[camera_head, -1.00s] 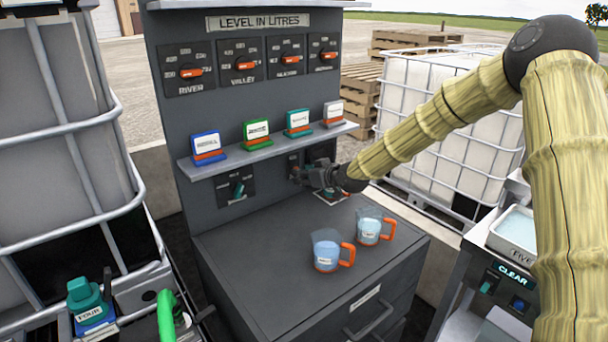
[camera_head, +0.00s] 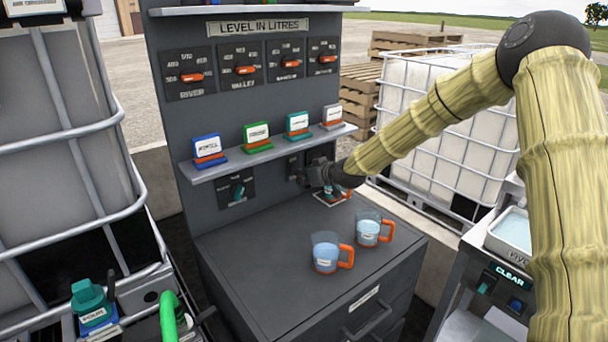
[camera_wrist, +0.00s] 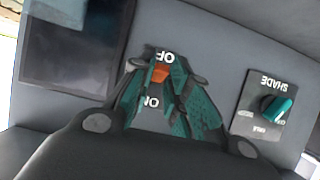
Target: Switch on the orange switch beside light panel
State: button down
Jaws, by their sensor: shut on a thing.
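The orange switch (camera_wrist: 161,73) shows in the wrist view between my green fingertips, on a plate with upside-down OFF lettering above it and ON below it. The orange part shows nearer the OFF lettering; its exact setting is hard to tell. My gripper (camera_wrist: 162,70) is shut on it. In the head view my gripper (camera_head: 302,175) is at the grey cabinet's upright face, under the shelf, and hides the switch. A dark panel (camera_wrist: 75,45), apparently the light panel, is left of the switch in the wrist view.
A teal SHADE knob (camera_wrist: 276,107) is right of the switch in the wrist view; it also shows in the head view (camera_head: 238,192). The shelf (camera_head: 275,150) with coloured cards is just above my gripper.

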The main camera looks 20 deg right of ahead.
jog(key=r+g+p, duration=0.1)
jog(key=g+p, duration=0.1)
jog(key=shift+w+r+h+p, duration=0.15)
jog(key=shift+r+h+p, duration=0.05)
jog(key=shift+h+p, duration=0.2)
jog(key=c, duration=1.4)
grip_release()
jog(key=shift+f, duration=0.1)
jog(key=shift+o, duration=0.2)
jog(key=v, duration=1.2)
